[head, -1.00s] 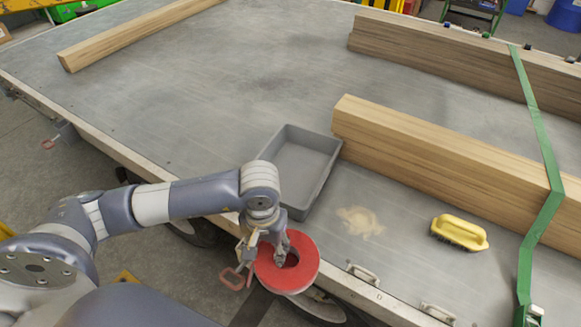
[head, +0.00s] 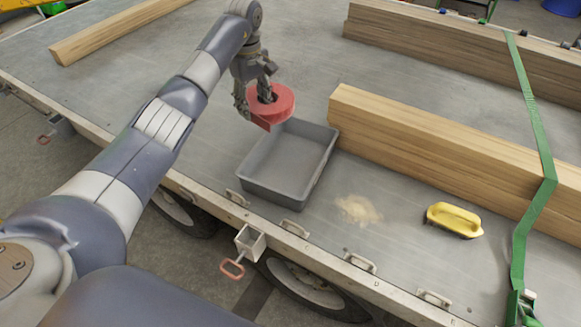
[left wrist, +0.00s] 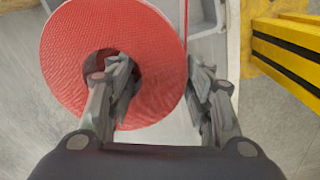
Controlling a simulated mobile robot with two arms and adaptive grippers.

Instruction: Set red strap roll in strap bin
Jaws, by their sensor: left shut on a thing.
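The red strap roll (head: 281,103) is a thick red ring with a hole. My left gripper (head: 253,100) is shut on one side of the ring, one finger inside the hole and one outside, as the left wrist view (left wrist: 165,78) also shows. The roll is held up in the air, overlapping the far left rim of the grey strap bin (head: 290,158) in the head view. The bin is an open rectangular tray on the trailer deck, and its visible inside looks empty. My right gripper is not in view.
Stacked wooden beams (head: 430,140) lie right beside the bin, with a green strap (head: 546,150) over them. A yellow-handled brush (head: 454,219) and a sawdust patch (head: 357,209) are on the deck at right.

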